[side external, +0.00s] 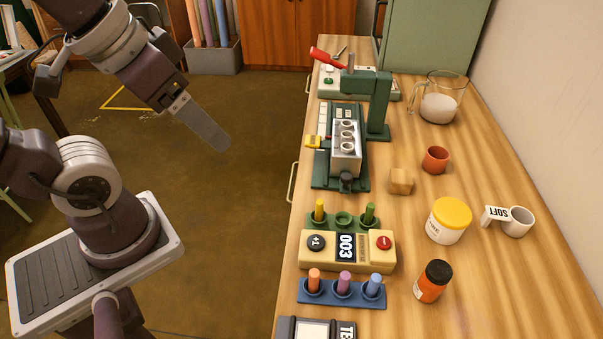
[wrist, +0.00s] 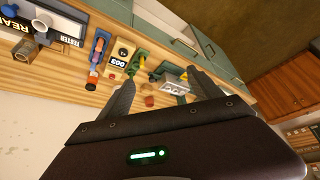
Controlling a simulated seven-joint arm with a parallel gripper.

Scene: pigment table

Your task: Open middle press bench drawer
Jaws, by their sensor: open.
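The press bench (side external: 425,285) has a wooden top. Its front shows only as a thin edge in the side view, with a pale loop handle (side external: 292,182) sticking out midway along. In the wrist view the green drawer fronts (wrist: 160,33) show beyond my fingers, with a pale handle (wrist: 187,47) on them. All drawers look shut; which one is the middle drawer I cannot tell for sure. My gripper (side external: 222,143) hangs in the air left of the bench, apart from it. In the wrist view my gripper (wrist: 160,78) has its fingers spread and nothing between them.
On the bench stand a green press (side external: 379,105), a yellow counter box (side external: 320,255), a blue holder with sticks (side external: 345,300), jars, cups and a glass jug (side external: 441,98). The floor (side external: 230,230) before the bench is clear. Orange cabinets (side external: 290,35) stand behind.

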